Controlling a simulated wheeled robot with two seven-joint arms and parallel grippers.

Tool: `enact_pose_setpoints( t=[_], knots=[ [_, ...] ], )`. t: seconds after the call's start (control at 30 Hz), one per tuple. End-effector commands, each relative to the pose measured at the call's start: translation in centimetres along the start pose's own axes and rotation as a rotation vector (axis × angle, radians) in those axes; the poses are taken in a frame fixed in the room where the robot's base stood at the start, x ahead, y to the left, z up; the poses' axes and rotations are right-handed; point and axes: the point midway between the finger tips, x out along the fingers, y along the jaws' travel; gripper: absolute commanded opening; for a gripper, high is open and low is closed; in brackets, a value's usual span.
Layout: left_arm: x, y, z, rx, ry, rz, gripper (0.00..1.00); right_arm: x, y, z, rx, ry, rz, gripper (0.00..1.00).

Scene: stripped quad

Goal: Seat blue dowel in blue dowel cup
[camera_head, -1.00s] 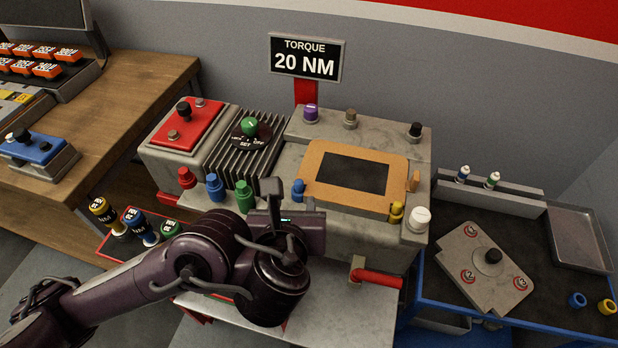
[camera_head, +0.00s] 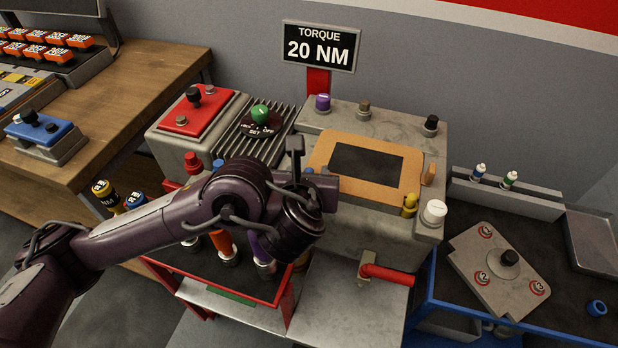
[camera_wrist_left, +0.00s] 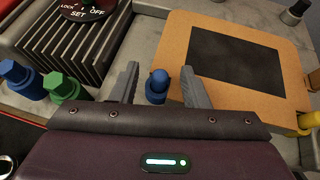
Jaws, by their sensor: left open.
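The blue dowel (camera_wrist_left: 158,85) stands upright at the left corner of the tan plate (camera_wrist_left: 205,85), seen in the left wrist view. My left gripper (camera_wrist_left: 160,78) is open, with one finger on either side of the dowel and a gap on both sides. In the head view my left gripper (camera_head: 315,172) is at the left edge of the tan plate (camera_head: 392,190), and its arm and hand mostly hide the dowel. A blue ring-shaped cup (camera_head: 597,308), apparently the blue dowel cup, sits on the blue-edged table at the lower right. My right gripper is not in view.
A yellow dowel (camera_head: 409,205) and an orange one (camera_head: 429,174) stand at other plate corners. A white knob (camera_head: 433,212) is nearby. Blue (camera_wrist_left: 18,82) and green (camera_wrist_left: 65,88) hex pieces stand left of my gripper. A grey plate (camera_head: 500,270) lies on the right table.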

Motion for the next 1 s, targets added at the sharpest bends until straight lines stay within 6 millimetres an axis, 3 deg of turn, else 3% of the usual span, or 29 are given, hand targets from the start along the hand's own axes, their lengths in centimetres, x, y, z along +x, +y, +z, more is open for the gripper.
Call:
enact_pose_setpoints(
  t=[0.03,0.33,0.73,1.0],
  knots=[
    [0.0,0.0,0.0,0.000,0.000,0.000,0.38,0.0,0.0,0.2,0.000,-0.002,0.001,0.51],
    [0.0,0.0,0.0,0.000,0.000,0.000,0.00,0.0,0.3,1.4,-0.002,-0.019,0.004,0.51],
    [-0.4,-0.1,0.5,-0.002,0.000,-0.001,0.00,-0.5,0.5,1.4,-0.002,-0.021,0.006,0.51],
    [-2.4,-0.1,4.1,-0.006,0.002,-0.003,0.00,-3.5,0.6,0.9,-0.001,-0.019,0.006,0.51]
  ],
)
